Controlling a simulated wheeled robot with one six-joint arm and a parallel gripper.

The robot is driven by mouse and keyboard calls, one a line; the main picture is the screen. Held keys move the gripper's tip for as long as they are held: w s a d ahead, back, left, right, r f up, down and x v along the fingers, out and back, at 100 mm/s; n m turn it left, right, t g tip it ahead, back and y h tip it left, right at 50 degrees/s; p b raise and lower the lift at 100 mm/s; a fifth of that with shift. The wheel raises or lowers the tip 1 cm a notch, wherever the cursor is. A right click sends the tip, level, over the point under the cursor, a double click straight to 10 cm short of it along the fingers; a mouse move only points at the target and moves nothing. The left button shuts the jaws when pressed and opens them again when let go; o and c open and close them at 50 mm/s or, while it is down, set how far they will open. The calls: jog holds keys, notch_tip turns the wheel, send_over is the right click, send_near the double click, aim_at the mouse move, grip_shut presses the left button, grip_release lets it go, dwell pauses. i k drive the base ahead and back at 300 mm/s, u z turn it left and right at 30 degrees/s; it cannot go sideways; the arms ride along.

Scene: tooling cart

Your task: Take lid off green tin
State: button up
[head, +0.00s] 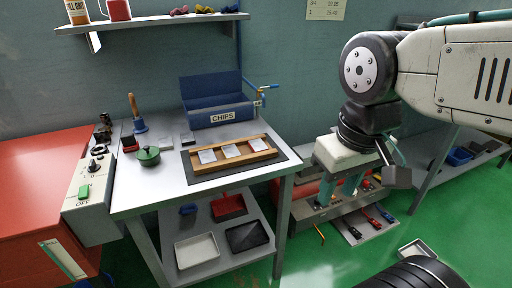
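A small round green tin (148,158) stands on the left part of the grey cart top (158,192). Its lid (148,152) appears to be on it, with a small dark knob on top. My gripper (392,172) hangs at the right, beyond the cart's right edge and far from the tin. Its fingers are small and dark here, and I cannot tell whether they are open or shut. I see nothing held in it.
A wooden tray with cards (232,152) lies right of the tin. Behind are a blue CHIPS bin (222,116) and a wooden-handled bell-shaped item (138,122). A red cabinet (40,165) with a control box (92,195) adjoins the left. Green floor (345,262) is open at front.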

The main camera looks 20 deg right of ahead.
aim_at(147, 153)
jog(key=z, duration=0.05)
jog(key=k, duration=0.45)
jog(key=u, duration=0.75)
jog(key=i, duration=1.75)
jog(key=z, duration=0.7)
